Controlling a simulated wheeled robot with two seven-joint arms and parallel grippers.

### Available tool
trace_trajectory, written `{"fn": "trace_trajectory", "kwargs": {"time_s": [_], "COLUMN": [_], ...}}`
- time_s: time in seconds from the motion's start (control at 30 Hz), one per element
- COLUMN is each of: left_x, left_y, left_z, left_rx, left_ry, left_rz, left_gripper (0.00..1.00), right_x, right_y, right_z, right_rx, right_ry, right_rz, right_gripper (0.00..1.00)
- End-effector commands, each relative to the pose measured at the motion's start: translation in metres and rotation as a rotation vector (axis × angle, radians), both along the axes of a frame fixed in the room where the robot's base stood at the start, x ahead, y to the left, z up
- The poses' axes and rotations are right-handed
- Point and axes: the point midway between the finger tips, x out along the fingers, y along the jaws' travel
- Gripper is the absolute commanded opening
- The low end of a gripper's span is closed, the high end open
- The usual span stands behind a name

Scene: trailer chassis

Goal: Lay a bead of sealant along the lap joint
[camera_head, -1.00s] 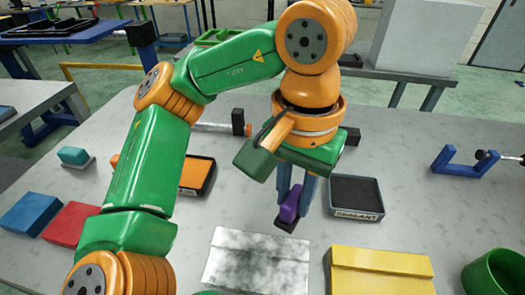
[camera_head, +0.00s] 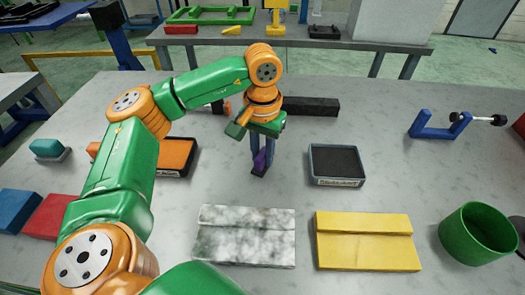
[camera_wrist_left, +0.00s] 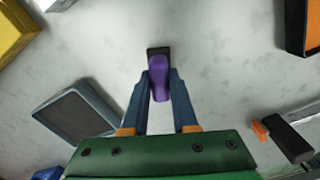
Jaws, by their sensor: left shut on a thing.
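My left gripper (camera_head: 260,168) is shut on a purple tool (camera_head: 261,159) with a dark block-shaped end. In the left wrist view the purple tool (camera_wrist_left: 159,80) sits between the two fingers, its dark end (camera_wrist_left: 158,51) pointing away from me. The tool is over bare table, left of a dark-filled tray (camera_head: 335,181) labelled sealant. Nearer me are a mottled white-grey stepped plate (camera_head: 243,250) and a yellow stepped plate (camera_head: 367,255), each with a raised edge line across it. I cannot tell whether the tool touches the table. My right gripper is not in view.
An orange-filled tray (camera_head: 176,155) lies left, partly behind my arm. Red (camera_head: 45,216) and blue (camera_head: 14,211) blocks are at far left. A long dark block (camera_head: 310,107) lies behind the gripper. A blue bracket (camera_head: 440,128) and green round container (camera_head: 478,233) are at right.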

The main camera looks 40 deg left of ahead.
Motion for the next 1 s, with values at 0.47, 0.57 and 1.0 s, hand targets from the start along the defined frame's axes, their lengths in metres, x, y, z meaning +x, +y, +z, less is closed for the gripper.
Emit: {"fn": "trace_trajectory", "kwargs": {"time_s": [0.47,0.57,1.0], "left_x": [0.000,0.000,0.001], "left_y": [0.000,0.000,-0.001], "left_z": [-0.003,-0.002,0.081], "left_rx": [0.000,0.000,-0.001], "left_ry": [0.000,0.000,-0.006], "left_rz": [0.001,0.001,0.001], "left_gripper": [0.56,0.56,0.56], "right_x": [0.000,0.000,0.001], "right_y": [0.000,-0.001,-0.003], "right_z": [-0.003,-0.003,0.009], "right_rx": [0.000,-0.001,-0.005], "right_ry": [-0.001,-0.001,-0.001], "right_rz": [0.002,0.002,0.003], "right_gripper": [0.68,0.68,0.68]}}
